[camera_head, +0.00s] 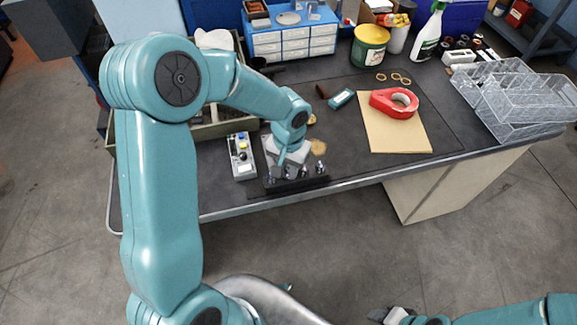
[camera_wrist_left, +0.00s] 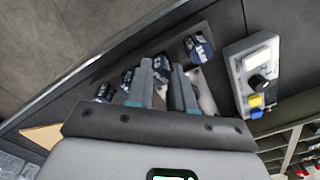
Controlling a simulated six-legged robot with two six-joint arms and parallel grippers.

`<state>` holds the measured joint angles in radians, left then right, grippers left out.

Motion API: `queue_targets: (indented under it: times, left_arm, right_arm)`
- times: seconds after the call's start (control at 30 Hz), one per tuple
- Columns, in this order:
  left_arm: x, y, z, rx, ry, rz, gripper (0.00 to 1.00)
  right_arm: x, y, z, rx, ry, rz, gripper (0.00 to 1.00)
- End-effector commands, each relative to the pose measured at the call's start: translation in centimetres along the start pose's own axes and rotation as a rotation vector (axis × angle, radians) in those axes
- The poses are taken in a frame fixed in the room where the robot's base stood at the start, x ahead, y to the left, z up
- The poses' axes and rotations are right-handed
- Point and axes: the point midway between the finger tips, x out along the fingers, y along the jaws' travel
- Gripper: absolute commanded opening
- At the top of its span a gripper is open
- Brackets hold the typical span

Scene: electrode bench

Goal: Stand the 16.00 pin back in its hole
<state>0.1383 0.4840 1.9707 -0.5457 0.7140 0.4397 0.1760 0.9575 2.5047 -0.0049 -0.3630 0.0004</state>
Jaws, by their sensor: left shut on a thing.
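A dark block (camera_head: 298,183) with several upright pins stands at the bench's front edge. It also shows in the wrist view (camera_wrist_left: 222,33), where the pin heads carry blue labels too small to read. My left gripper (camera_head: 281,168) is low over the block. In the wrist view its fingertips (camera_wrist_left: 163,70) are shut on a pin (camera_wrist_left: 161,67), with a blue-labelled head between them. The fingers hide its lower part, so I cannot tell whether it sits in a hole. My right gripper (camera_head: 393,315) is at the bottom edge, away from the bench, its jaws unclear.
A small control box (camera_head: 241,156) with coloured knobs stands just left of the block. A tray with compartments (camera_head: 205,130) is behind it. Clear bins (camera_head: 525,98) stand at far right.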

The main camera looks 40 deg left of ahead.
Motion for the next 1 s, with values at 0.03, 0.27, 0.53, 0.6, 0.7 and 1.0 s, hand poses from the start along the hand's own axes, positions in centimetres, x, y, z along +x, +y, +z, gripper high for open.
queue_targets:
  times: [0.03,0.27,0.53,0.6,0.7,1.0]
  left_arm:
    - [0.2,0.0,0.0,0.000,0.000,0.000,0.00]
    - [0.6,0.0,0.0,0.000,0.000,0.000,0.00]
    - [0.5,0.0,0.0,0.000,0.000,0.000,0.35]
    - [0.5,0.0,0.0,0.000,0.000,0.000,0.52]
    - [0.5,0.0,0.0,0.000,0.000,0.000,0.52]
    - [-1.0,0.0,0.0,0.000,0.002,0.000,0.52]
  right_arm:
    - [0.2,0.1,0.0,0.000,0.000,0.000,0.43]
    - [0.6,0.2,0.0,0.000,0.000,0.000,0.43]
    - [0.5,0.2,0.0,0.000,0.000,0.000,0.43]
    - [0.5,0.2,0.0,0.000,0.000,0.000,0.43]
    - [0.5,0.2,0.0,0.000,0.000,0.000,0.43]
    - [-0.6,-0.2,0.0,0.000,0.000,0.000,0.43]
